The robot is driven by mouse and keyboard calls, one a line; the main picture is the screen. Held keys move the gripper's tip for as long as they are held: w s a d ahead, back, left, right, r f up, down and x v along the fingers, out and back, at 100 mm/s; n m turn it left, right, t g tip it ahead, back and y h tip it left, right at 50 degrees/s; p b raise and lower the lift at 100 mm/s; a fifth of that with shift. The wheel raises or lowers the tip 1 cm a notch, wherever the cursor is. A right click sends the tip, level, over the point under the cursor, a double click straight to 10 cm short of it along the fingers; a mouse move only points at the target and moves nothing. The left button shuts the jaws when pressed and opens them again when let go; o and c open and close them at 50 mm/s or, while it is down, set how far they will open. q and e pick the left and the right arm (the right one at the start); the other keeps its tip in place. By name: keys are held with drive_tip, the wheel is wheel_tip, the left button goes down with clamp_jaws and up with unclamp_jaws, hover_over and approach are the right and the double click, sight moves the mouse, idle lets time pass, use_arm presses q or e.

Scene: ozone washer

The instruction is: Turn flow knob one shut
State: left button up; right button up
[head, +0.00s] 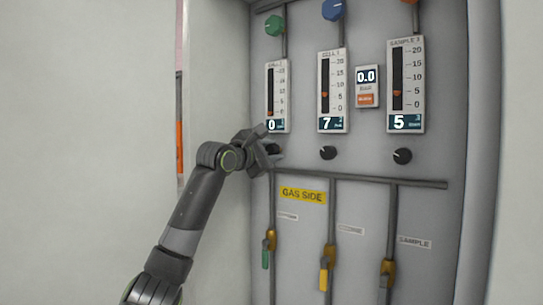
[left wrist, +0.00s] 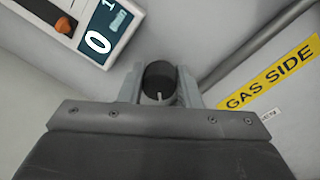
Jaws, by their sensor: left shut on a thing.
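Flow knob one (left wrist: 158,82) is a dark round knob with a pale pointer line, seen between my left gripper's fingers in the left wrist view. My left gripper (left wrist: 160,88) is shut on it, one finger on each side. In the head view my left gripper (head: 268,150) covers this knob, below the first flow meter (head: 277,97). That meter's display reads 0, and its orange float sits near the bottom of the scale. The meter's lower end also shows in the left wrist view (left wrist: 97,43). My right gripper is not in view.
The second flow meter (head: 332,90) reads 7 and the sample meter (head: 406,85) reads 5. Their black knobs (head: 327,153) and (head: 402,156) are to the right. A grey horizontal pipe (head: 400,181) and a yellow GAS SIDE label (head: 303,196) lie below.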

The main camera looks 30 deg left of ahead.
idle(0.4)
use_arm(q)
drive_tip(key=o, duration=1)
drive_tip(key=shift+c, duration=0.2)
drive_tip(key=shift+s+f, duration=0.1)
drive_tip(key=shift+s, duration=0.15)
drive_tip(key=s+b, duration=0.9)
drive_tip(key=s, duration=0.8)
drive_tip(key=shift+a+f, duration=0.2)
drive_tip(key=shift+a, duration=0.2)
